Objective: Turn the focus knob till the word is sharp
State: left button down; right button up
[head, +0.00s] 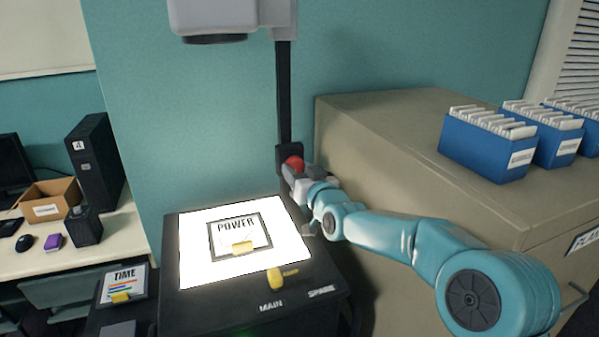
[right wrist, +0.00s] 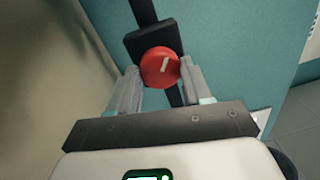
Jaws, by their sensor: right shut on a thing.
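The red focus knob (head: 294,163) sits on a black block on the upright post of the overhead projector. My right gripper (head: 305,172) reaches it from the right and is shut on it. In the right wrist view the knob (right wrist: 160,67) is between the two fingers (right wrist: 160,85), and its pale mark tilts slightly right of upright. The projector's lit stage (head: 192,268) carries a framed sheet with the word POWER (head: 237,226). The projector head (head: 215,18) is at the top. The projected word is not in view. My left gripper is not in view.
A yellow lever (head: 275,280) is on the projector's front, near the words MAIN and SPARE. A TIME sheet (head: 124,284) lies at lower left. A beige cabinet (head: 375,118) with blue file boxes (head: 488,146) stands close on the right. A desk (head: 22,262) is at left.

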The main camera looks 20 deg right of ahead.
jog(key=shift+f+n+b, duration=0.25)
jog(key=shift+n+b, duration=0.55)
jog(key=shift+b, duration=0.4)
jog(key=shift+r+n+b, duration=0.15)
jog(key=shift+n+b, duration=0.15)
jog(key=shift+n, duration=0.4)
jog(key=shift+r+n, duration=0.2)
jog(key=shift+n, duration=1)
jog(key=o, duration=1)
jog(key=shift+o, duration=0.2)
jog(key=shift+s, duration=0.1)
